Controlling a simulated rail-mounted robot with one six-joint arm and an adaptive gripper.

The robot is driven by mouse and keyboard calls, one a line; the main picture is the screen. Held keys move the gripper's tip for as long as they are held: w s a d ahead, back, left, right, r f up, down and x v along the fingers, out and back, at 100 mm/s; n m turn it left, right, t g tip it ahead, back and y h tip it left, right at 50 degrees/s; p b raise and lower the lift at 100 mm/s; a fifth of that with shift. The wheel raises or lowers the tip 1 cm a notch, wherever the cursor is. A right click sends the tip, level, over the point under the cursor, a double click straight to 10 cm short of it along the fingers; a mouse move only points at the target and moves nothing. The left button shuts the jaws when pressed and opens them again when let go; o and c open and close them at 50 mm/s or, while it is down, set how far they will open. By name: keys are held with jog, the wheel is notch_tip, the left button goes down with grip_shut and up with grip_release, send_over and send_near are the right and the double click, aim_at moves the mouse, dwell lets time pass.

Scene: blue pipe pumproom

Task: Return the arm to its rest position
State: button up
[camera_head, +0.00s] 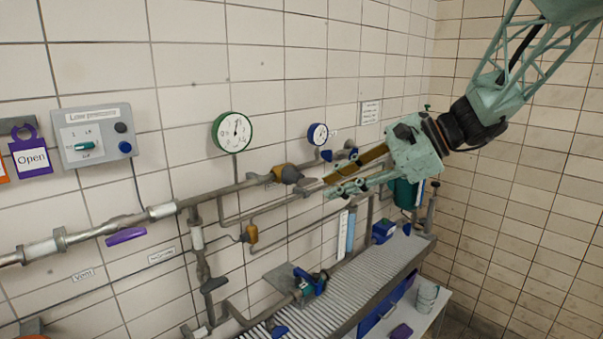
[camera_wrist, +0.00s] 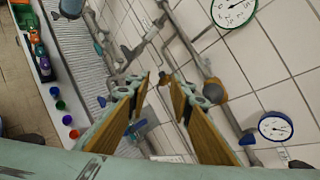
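My gripper (camera_head: 328,187) is at the end of my pale green arm, which reaches in from the upper right in the head view. Its two fingers, with brown inner pads, stand apart with nothing between them. In the wrist view my gripper (camera_wrist: 155,82) also shows open and empty, its fingers pointing towards the tiled wall and pipes. The fingertips appear near the grey pipes (camera_head: 240,184) in the head view. I cannot tell the exact gap, but no contact shows.
A green-rimmed gauge (camera_head: 232,132), a blue gauge (camera_head: 318,134) and a low-pressure control box (camera_head: 94,136) are on the wall. A ribbed grey bench (camera_head: 360,286) runs below the pipes. A purple "Open" tag (camera_head: 31,157) hangs at left. The right tiled wall is bare.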

jog(key=s+d+f+n+g+h+b, duration=0.1)
jog(key=s+d+f+n+h, duration=0.15)
jog(key=s, duration=0.85)
jog(key=s+d+f+n+h+b, duration=0.15)
jog(key=s+n, duration=0.25)
jog(key=s, duration=0.7)
jog(key=s+d+f+n+g+h+b, duration=0.1)
jog(key=s+f+n+h, duration=0.2)
jog(key=s, duration=0.8)
jog(key=s+d+f+n+t+h+b, duration=0.2)
jog(key=s+d+n+h, duration=0.2)
jog(key=s+d, duration=0.4)
jog(key=s+n, duration=0.1)
jog(key=s, duration=0.1)
jog(key=shift+s, duration=0.3)
